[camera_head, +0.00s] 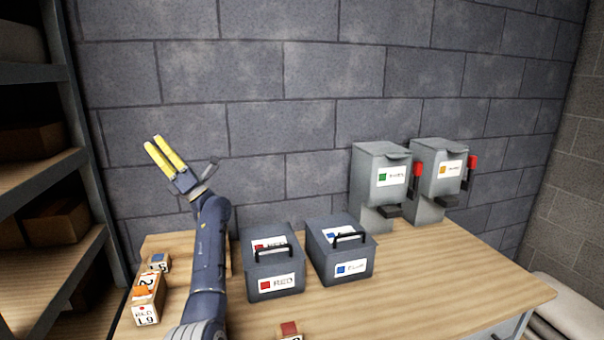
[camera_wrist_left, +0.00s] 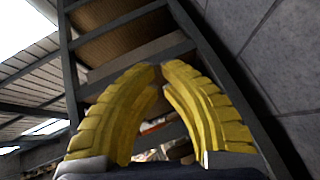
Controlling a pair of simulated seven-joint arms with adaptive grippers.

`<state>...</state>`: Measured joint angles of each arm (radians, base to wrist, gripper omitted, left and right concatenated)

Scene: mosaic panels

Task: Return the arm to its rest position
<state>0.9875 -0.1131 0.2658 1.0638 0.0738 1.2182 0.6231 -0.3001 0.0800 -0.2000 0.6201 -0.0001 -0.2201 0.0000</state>
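My left arm (camera_head: 208,255) rises from the bottom of the head view, and its upper part stands against the wall. My left gripper (camera_head: 153,141) is high above the table's left end, pointing up and to the left. Its two yellow fingers stand apart with a narrow gap between them and hold nothing. In the left wrist view the fingers (camera_wrist_left: 162,66) curve inward and their tips look close together, with shelving behind them. My right arm and gripper are not in view.
Two dark lidded boxes, red-labelled (camera_head: 272,283) and blue-labelled (camera_head: 342,267), stand right of my arm. Two grey dispensers, green-labelled (camera_head: 368,158) and yellow-labelled (camera_head: 425,155), are behind. Numbered blocks (camera_head: 147,300) lie at left; another block (camera_head: 290,329) is in front. Shelving (camera_head: 88,205) stands left.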

